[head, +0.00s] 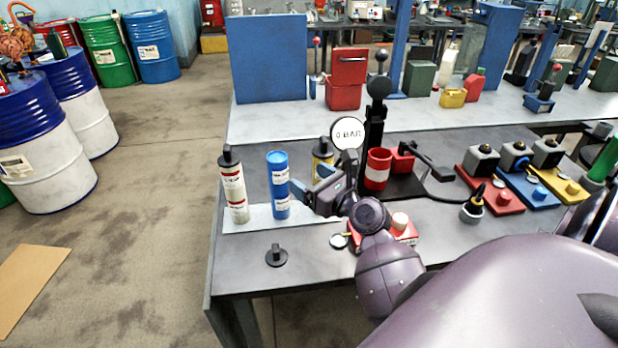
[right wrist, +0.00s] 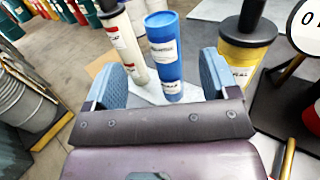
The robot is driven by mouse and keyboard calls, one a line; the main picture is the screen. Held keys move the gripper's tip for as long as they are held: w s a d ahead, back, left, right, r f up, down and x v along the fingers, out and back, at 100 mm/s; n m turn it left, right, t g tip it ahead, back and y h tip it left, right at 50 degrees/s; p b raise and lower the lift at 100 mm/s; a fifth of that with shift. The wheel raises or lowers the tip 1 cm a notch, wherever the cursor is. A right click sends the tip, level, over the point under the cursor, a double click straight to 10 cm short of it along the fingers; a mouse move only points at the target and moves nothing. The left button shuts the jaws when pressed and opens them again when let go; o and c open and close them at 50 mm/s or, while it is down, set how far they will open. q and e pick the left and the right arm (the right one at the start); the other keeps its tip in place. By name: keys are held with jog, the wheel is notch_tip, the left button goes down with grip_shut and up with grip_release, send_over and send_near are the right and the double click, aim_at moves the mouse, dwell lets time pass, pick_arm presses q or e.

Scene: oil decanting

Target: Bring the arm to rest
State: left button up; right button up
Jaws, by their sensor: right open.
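My right gripper (head: 312,194) is over the near left part of the workbench, its blue fingers pointing left toward a blue cylindrical bottle (head: 279,186). In the right wrist view the gripper (right wrist: 162,78) is open with nothing held. The blue bottle (right wrist: 164,60) stands upright beyond and between the fingertips; I cannot tell the exact gap. A white bottle with a dark cap (head: 234,189) stands left of it. A yellow bottle with a dark cap (head: 322,152) is partly hidden behind my gripper; it also shows in the right wrist view (right wrist: 243,65). My left gripper is not seen.
A black cap (head: 276,256) lies near the bench's front edge. A red-and-white cup (head: 377,169) and a round "0 BAR" gauge (head: 347,132) stand right of the gripper. Red, blue and yellow bases stand farther right. Drums (head: 45,150) stand on the floor at left.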

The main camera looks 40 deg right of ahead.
dwell(0.3)
jog(key=s+a+f+n+g+y, duration=0.2)
jog(key=s+a+f+n+g, duration=0.6)
jog(key=n, duration=1)
jog(key=s+a+f+n+g+h, duration=0.1)
jog(key=s+f+n+g+h, duration=0.15)
jog(key=s+n, duration=0.6)
jog(key=s+a+f+n+g+h, duration=0.2)
jog(key=s+n+g, duration=0.2)
jog(key=s+n, duration=0.45)
jog(key=w+f+n+t+y, duration=0.1)
jog(key=w+f+t, duration=0.6)
jog(key=f, duration=0.3)
jog(key=shift+w+t, duration=0.3)
jog(key=shift+t, duration=0.35)
